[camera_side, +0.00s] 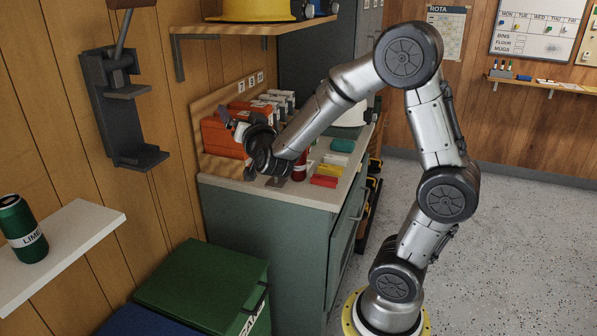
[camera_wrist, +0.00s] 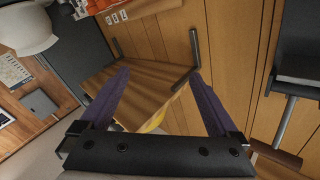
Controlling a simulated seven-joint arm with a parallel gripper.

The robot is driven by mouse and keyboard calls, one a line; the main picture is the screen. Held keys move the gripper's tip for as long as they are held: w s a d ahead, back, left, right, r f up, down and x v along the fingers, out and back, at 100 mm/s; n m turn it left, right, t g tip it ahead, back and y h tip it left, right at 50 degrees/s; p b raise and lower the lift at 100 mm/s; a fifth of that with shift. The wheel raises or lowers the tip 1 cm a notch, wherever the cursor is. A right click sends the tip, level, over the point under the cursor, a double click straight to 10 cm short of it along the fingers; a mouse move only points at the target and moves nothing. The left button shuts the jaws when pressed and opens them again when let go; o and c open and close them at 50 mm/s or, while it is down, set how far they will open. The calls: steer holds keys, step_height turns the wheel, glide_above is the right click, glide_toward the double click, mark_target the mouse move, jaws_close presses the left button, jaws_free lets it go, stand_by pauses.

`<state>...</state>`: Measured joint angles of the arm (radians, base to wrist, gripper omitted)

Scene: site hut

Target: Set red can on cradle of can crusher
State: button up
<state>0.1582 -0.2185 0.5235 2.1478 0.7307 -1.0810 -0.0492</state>
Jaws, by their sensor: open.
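The red can (camera_side: 301,165) stands on the counter just right of my wrist in the side view, partly hidden by my arm. I cannot make it out in the wrist view. The dark can crusher (camera_side: 112,105) hangs on the wood wall at the left, with its cradle (camera_side: 141,158) at the bottom empty. Part of the crusher (camera_wrist: 300,65) shows at the right edge of the wrist view. My gripper (camera_wrist: 160,74) is open, with nothing between its purple fingers. In the side view it is over the counter's back left, apart from the can, and the fingers are hard to see.
A wood shelf (camera_side: 222,29) with a yellow helmet (camera_side: 258,10) sticks out above the counter. An orange toolbox (camera_side: 222,136) stands at the counter's back. Yellow and red blocks (camera_side: 326,175) lie near the can. A green LIME can (camera_side: 22,232) stands on a white shelf (camera_side: 85,226).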

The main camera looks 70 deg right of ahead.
steer(key=s+d+f+m+g+h, duration=0.2)
steer(key=s+d+f+g+h, duration=0.25)
steer(key=d+f, duration=0.3)
steer(key=g, duration=0.4)
glide_toward(299, 170)
step_height(299, 170, up, 5)
steer(key=shift+n, duration=0.3)
steer(key=x, duration=0.6)
steer(key=shift+w+d+f, duration=0.2)
steer(key=shift+d, duration=0.2)
steer(key=shift+f+x, duration=0.15)
steer(key=shift+x, duration=1.45)
steer(key=shift+f+x, duration=0.15)
steer(key=shift+x, duration=1.4)
steer(key=shift+w, duration=0.1)
steer(key=shift+c, duration=0.3)
jaws_close()
